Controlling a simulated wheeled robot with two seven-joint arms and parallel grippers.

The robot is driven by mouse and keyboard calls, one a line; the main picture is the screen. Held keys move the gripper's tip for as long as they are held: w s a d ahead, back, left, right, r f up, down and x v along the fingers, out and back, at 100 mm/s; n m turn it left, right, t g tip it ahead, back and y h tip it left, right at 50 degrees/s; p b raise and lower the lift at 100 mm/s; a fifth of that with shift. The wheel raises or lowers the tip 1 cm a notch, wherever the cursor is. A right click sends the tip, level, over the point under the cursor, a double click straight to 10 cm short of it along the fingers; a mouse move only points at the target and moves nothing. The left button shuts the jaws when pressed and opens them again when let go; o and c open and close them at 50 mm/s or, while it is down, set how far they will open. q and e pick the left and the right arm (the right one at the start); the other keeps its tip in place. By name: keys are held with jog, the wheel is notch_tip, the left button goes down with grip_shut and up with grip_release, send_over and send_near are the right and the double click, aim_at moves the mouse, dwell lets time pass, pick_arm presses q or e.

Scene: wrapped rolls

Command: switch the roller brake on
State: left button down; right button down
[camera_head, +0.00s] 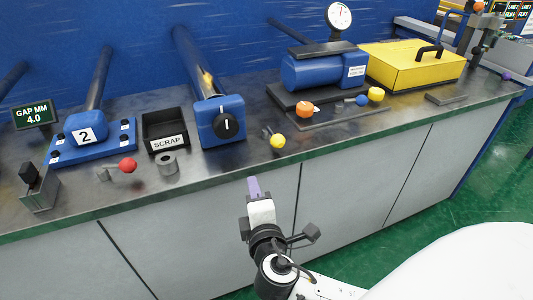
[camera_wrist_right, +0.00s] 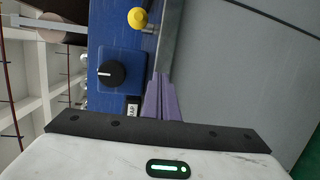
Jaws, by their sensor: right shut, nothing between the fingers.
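A blue box (camera_head: 209,138) with a black rotary knob (camera_head: 226,125) stands on the counter; the knob's white mark looks upright. The knob also shows in the right wrist view (camera_wrist_right: 110,74). A yellow ball-ended lever (camera_head: 278,141) is right of the box; its ball is at the top of the wrist view (camera_wrist_right: 138,17). A red ball-ended lever (camera_head: 128,165) is further left. I cannot read which control is the roller brake. My right gripper (camera_head: 253,185), with purple fingers, is shut and empty in front of the counter, apart from the controls. My left gripper is not in view.
A black SCRAP bin (camera_head: 165,130) and a grey ring (camera_head: 167,163) lie left of the box. A blue cylinder (camera_head: 313,72) and yellow case (camera_head: 410,67) stand right. The counter's front edge is near my gripper.

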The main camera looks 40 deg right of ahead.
aim_at(266, 159)
jog(key=shift+t+h, duration=0.5)
jog(key=shift+h, duration=0.2)
jog(key=r, duration=0.2)
jog(key=d+r, duration=0.1)
jog(key=r, duration=0.1)
jog(key=shift+w, duration=0.2)
jog(key=shift+w+f, duration=0.1)
jog(key=p+x, duration=0.1)
jog(key=x, duration=0.9)
jog(key=s+d, duration=0.1)
jog(key=s+d+p, duration=0.1)
jog(key=shift+s+d+r, duration=0.1)
jog(key=shift+s+r, duration=0.1)
jog(key=shift+s, duration=0.1)
jog(key=shift+s+d, duration=0.2)
